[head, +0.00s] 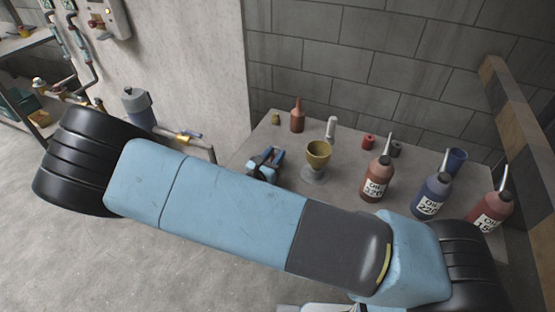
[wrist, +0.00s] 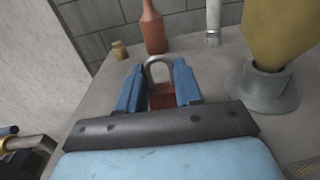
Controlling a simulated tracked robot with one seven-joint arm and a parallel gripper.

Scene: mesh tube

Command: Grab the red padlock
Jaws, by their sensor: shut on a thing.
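The red padlock (wrist: 161,97) shows in the wrist view between the two blue fingers of my gripper (wrist: 159,88). Its grey metal shackle stands up and its red body is partly hidden low between the fingers. My gripper is shut on the padlock's body. In the head view my gripper (head: 268,160) is over the left part of the table, and I cannot make out the padlock there. Whether the padlock touches the table I cannot tell.
A yellow cup on a grey stand (head: 314,174) is close to the right of my gripper. A red-brown bottle (head: 297,118), a white tube (head: 331,127) and a small yellow jar (head: 276,118) stand behind. Several oil bottles stand on the table's (head: 345,150) right side.

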